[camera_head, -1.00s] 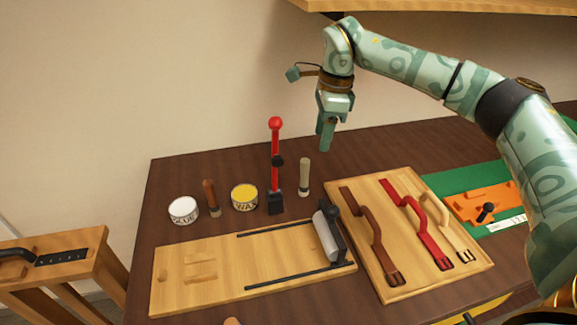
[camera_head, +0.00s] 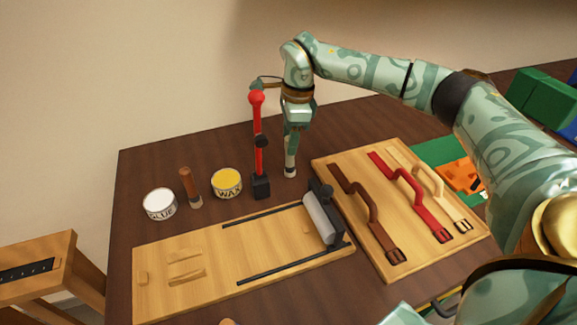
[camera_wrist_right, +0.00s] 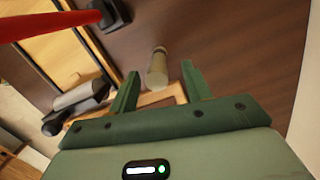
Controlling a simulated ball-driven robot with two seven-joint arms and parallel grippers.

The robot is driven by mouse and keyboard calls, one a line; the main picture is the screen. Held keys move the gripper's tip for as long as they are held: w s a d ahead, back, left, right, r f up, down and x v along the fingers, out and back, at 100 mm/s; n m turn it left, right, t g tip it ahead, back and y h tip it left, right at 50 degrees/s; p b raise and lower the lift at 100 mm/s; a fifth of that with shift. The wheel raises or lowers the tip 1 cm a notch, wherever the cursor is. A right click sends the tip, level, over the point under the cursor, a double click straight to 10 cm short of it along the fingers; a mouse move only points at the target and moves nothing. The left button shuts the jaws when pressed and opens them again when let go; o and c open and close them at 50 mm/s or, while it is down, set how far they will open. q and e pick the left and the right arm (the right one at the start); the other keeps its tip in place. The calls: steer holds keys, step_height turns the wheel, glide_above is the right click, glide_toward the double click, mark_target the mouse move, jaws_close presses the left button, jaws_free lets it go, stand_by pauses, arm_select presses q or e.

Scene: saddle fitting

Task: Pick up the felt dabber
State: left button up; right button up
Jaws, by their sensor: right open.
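The pale dabber (camera_head: 290,170), which I take for the felt dabber, stands upright on the dark table, just right of the red-handled press. My right gripper (camera_head: 291,148) points down over it, with its fingers at the dabber's upper part, hiding most of the handle. In the right wrist view the dabber (camera_wrist_right: 157,68) shows between and just beyond the two open fingertips (camera_wrist_right: 160,73). I cannot tell whether either finger touches it. My left gripper is not in view.
The red-handled press (camera_head: 259,150) stands close left of the gripper. Further left are the wax tin (camera_head: 227,183), a brown-handled tool (camera_head: 189,186) and the glue tin (camera_head: 160,204). The board with a roller (camera_head: 210,262) and the strap tray (camera_head: 345,222) lie in front.

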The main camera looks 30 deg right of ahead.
mark_target(287, 165)
steer(key=f, duration=0.1)
steer(key=f+b, duration=0.1)
steer(key=f, duration=0.1)
steer(key=f+b, duration=0.1)
steer(key=f, duration=0.1)
steer(key=shift+a+f, duration=0.25)
steer(key=shift+s+r, duration=0.1)
steer(key=shift+r, duration=0.05)
steer(key=shift+c, duration=0.6)
jaws_close()
step_height(287, 165, up, 10)
steer(key=p, duration=0.3)
